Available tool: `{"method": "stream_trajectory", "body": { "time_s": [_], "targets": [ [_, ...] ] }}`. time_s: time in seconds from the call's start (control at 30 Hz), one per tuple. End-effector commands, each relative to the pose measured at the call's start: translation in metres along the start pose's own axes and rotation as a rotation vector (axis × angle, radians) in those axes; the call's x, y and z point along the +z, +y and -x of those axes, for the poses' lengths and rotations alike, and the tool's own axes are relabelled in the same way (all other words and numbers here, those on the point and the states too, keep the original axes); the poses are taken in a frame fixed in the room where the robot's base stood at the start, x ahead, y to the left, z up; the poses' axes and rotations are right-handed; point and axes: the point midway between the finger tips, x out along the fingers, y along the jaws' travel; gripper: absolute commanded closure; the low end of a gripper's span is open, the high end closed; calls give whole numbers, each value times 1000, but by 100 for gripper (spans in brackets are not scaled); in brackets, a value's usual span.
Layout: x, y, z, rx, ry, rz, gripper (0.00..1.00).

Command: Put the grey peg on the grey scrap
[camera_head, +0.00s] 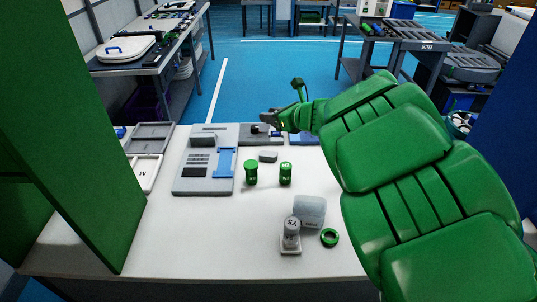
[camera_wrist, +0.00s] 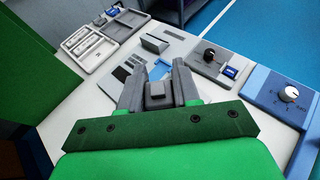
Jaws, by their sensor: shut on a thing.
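My gripper (camera_head: 269,116) is above the back of the white table, near the grey panel with a black knob. In the wrist view my gripper (camera_wrist: 157,90) is shut on a small grey block-like piece, which I take for the grey peg (camera_wrist: 157,91). Its lower end is hidden.
The grey board (camera_head: 183,185) carries an upright grey block (camera_head: 203,140) and a blue part (camera_head: 225,162). Left-front table is clear.

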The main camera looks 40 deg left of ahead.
Motion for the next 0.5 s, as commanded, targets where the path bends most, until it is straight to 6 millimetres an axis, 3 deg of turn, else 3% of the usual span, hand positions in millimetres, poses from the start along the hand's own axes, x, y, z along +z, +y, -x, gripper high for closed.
{"method": "stream_trajectory", "body": {
  "time_s": [0.03, 0.2, 0.5],
  "targets": [
    [-15, 2, -7, 3, 2, -8, 98],
    [-53, 1, -23, 3, 1, -6, 98],
    [-90, 0, -37, 0, 0, -2, 98]
  ]
}}
